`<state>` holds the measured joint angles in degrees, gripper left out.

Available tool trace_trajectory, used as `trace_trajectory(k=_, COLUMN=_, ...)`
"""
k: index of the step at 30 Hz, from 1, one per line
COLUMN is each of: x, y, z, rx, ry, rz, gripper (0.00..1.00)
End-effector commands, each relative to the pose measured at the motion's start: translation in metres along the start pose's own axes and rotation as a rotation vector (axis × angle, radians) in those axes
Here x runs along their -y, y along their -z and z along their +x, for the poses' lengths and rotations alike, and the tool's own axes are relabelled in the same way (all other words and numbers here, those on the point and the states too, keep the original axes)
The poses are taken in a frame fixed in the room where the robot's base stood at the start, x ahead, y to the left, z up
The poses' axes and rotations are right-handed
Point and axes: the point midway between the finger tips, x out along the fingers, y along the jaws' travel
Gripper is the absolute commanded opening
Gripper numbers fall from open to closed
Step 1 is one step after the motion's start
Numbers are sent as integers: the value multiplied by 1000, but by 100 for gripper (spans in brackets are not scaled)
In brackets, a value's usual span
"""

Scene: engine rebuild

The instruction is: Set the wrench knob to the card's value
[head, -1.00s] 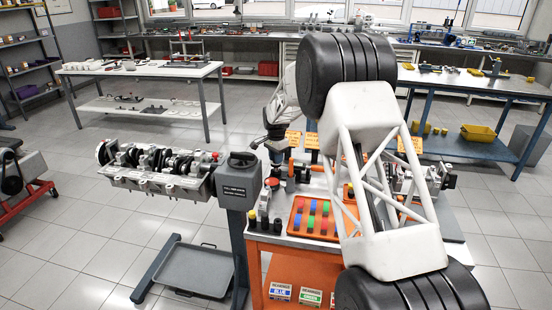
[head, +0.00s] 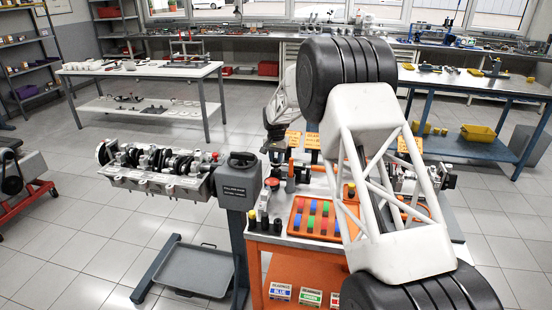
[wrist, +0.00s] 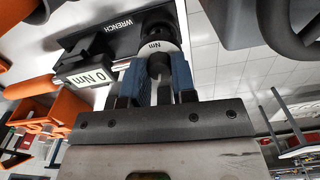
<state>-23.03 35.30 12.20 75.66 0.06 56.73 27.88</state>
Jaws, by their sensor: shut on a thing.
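In the wrist view, the wrench unit (wrist: 98,44) is a dark block lettered "WRENCH", with a white readout (wrist: 86,77) seen upside down that shows a 0 and part of "Nm". Its knob (wrist: 158,47) is dark with a white ring marked "Nm". My gripper (wrist: 158,80) has its two blue fingers closed on either side of the knob. In the head view the gripper is mostly hidden behind my arm and small parts. Orange cards (head: 293,138) stand at the back of the orange cart; their writing is too small to read.
The cart (head: 305,262) carries an orange tray (head: 297,228) of coloured pieces and small dark cylinders at its left corner. A grey stand (head: 238,195) and an engine block with crankshaft (head: 155,172) are to the left. Labelled bearing boxes (head: 281,293) sit below.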

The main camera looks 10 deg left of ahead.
Motion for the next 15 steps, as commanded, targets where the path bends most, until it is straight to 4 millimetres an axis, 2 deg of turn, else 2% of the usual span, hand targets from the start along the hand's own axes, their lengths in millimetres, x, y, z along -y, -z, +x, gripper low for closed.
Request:
trace_trajectory(k=8, x=0, y=0, z=0, rx=0, ry=0, rz=0, gripper=1)
trace_trajectory(k=9, x=0, y=0, z=0, rx=0, ry=0, rz=1, gripper=31)
trace_trajectory(k=13, x=0, y=0, z=0, rx=0, ry=0, rz=1, gripper=51)
trace_trajectory(k=15, x=0, y=0, z=0, rx=0, ry=0, rz=1, gripper=51)
